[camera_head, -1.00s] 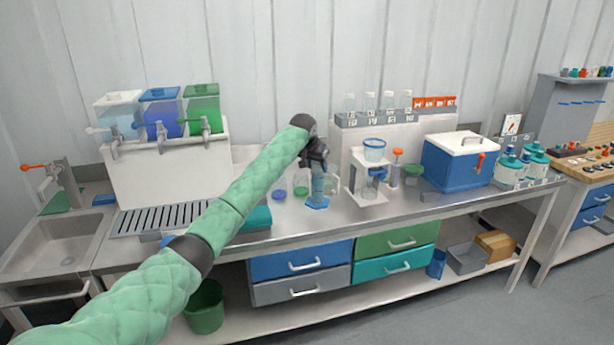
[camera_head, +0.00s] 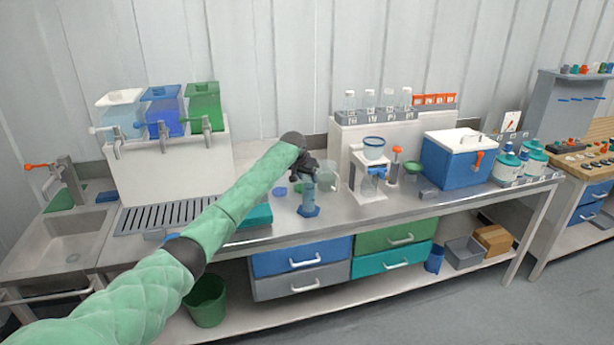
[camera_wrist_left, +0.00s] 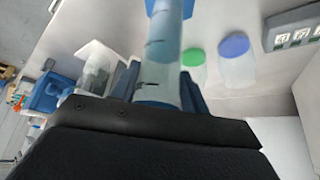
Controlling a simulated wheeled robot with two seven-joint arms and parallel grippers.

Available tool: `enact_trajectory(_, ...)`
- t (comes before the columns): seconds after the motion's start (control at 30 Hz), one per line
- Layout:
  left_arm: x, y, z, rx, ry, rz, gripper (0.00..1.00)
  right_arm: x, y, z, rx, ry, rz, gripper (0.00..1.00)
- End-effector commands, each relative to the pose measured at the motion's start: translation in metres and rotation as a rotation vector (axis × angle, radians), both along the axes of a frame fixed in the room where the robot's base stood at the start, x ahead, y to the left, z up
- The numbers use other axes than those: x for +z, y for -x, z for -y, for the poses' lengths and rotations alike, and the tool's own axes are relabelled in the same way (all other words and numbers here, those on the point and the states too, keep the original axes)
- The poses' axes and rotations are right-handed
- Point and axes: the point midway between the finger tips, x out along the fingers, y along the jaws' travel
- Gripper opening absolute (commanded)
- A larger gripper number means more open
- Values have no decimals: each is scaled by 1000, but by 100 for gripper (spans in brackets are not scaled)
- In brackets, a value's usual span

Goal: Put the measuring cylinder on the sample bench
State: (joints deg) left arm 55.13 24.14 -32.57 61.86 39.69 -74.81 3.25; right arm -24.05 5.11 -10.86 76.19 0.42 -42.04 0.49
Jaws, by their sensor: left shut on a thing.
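The measuring cylinder (camera_head: 308,197) is clear blue with a blue foot and is upright over the middle of the steel bench (camera_head: 335,214). My left gripper (camera_head: 307,177) is shut on its upper part. The cylinder also shows between the fingers in the left wrist view (camera_wrist_left: 160,65). I cannot tell whether its foot touches the bench top. My right gripper is not in view.
Behind the cylinder are small jars with blue (camera_wrist_left: 236,62) and green (camera_wrist_left: 194,65) lids. A white stand (camera_head: 368,175) is to the right, then a blue cooler box (camera_head: 450,160). A drain grate (camera_head: 165,216) is to the left. A wooden-topped bench (camera_head: 585,160) stands at far right.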

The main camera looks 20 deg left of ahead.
Motion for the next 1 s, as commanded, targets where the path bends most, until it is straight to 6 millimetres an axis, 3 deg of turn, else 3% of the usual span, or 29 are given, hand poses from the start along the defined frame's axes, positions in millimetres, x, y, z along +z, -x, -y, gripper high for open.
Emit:
enact_trajectory(0.2, -1, 0, 0, 0, 0, 1, 0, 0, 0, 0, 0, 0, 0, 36)
enact_trajectory(0.23, -2, 0, 0, 0, 0, 0, 49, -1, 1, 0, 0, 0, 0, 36)
enact_trajectory(0.33, -1, 0, 0, 0, 0, 0, 67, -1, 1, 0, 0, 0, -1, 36)
enact_trajectory(0.77, 6, 4, -1, -1, 0, 1, 67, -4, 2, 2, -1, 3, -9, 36)
enact_trajectory(1.0, 41, 23, -5, -2, 0, 3, 67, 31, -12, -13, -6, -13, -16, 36)
